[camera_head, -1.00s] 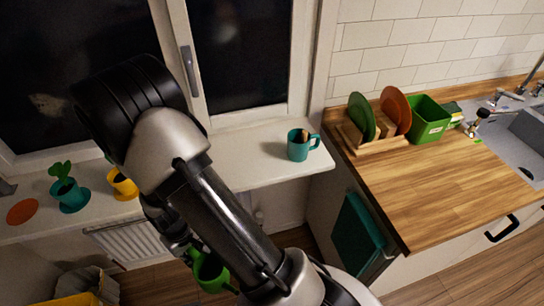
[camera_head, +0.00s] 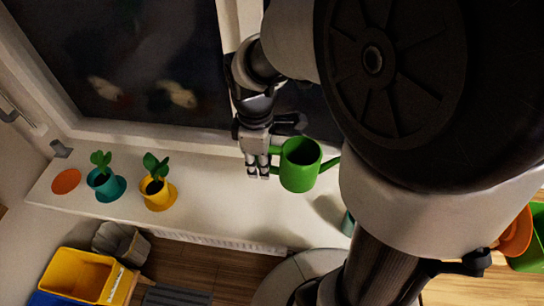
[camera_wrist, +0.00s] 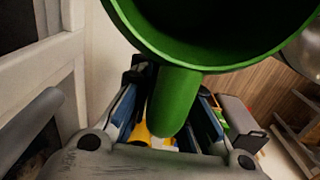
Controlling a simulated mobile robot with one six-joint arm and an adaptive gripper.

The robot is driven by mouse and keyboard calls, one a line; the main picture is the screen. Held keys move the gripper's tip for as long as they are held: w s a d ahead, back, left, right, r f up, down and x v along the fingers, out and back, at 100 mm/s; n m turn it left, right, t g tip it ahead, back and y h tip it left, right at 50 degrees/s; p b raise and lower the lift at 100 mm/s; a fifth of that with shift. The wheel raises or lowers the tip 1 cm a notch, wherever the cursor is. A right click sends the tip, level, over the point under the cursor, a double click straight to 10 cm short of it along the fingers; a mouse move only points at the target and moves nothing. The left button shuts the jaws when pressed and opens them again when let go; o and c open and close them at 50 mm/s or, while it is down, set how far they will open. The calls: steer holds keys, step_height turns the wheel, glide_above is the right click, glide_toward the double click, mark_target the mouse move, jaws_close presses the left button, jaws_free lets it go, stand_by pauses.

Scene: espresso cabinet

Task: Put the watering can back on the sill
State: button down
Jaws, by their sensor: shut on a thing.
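The green watering can (camera_head: 299,170) is upright in the head view, with its spout toward the right. My gripper (camera_head: 258,172) is shut on its handle at the left side of the can. The can appears over the white sill (camera_head: 215,196); I cannot tell whether its base touches the sill. In the wrist view the can's dark open top and green wall (camera_wrist: 200,62) fill the upper part, and its handle (camera_wrist: 174,100) lies between my fingers.
A yellow pot (camera_head: 158,193) and a teal pot (camera_head: 104,184), each with a plant, stand on the sill at left, beside an orange disc (camera_head: 66,181). A yellow bin (camera_head: 82,274) is below. A teal mug (camera_head: 347,224) is partly hidden by my arm. Bare sill lies between the yellow pot and can.

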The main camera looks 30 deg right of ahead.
steer(key=b, duration=0.4)
glide_above(263, 210)
step_height(263, 210, down, 14)
steer(key=shift+a+f, duration=0.1)
steer(key=shift+f+b, duration=1.05)
steer(key=shift+f, duration=1.6)
steer(key=shift+r, duration=0.1)
steer(key=c, duration=2)
jaws_free()
steer(key=o, duration=0.5)
steer(key=shift+c, duration=0.2)
